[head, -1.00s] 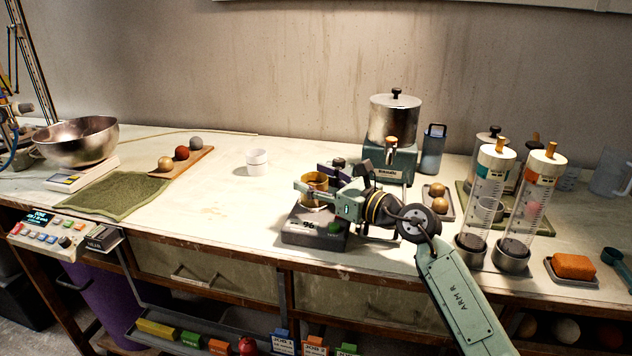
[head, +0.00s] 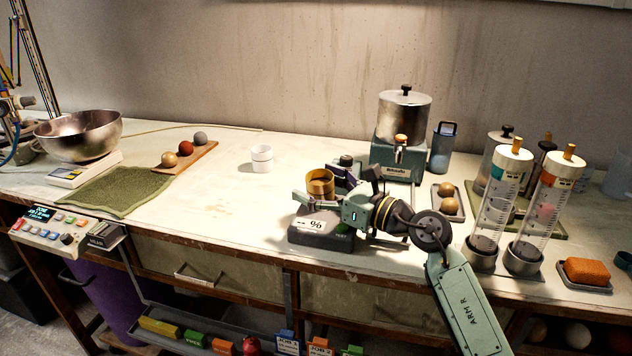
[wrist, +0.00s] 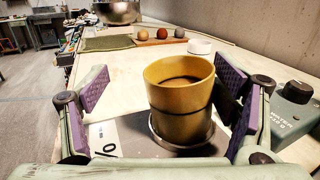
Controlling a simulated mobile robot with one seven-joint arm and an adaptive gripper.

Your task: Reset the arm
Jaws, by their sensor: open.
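My gripper (head: 318,190) is open, with its two purple-padded fingers spread on either side of a yellow cup (head: 320,183). In the wrist view the cup (wrist: 180,97) stands upright on a round metal plate of a dark device (head: 318,233) with a "%" label. The left finger is clearly apart from the cup. The right finger is close to it, and I cannot tell whether it touches.
A metal dispenser (head: 402,122) stands behind my gripper, and two clear cylinders (head: 497,205) stand to the right. A white cup (head: 262,159) is at the middle back. The bench around the white cup and left of the device is clear.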

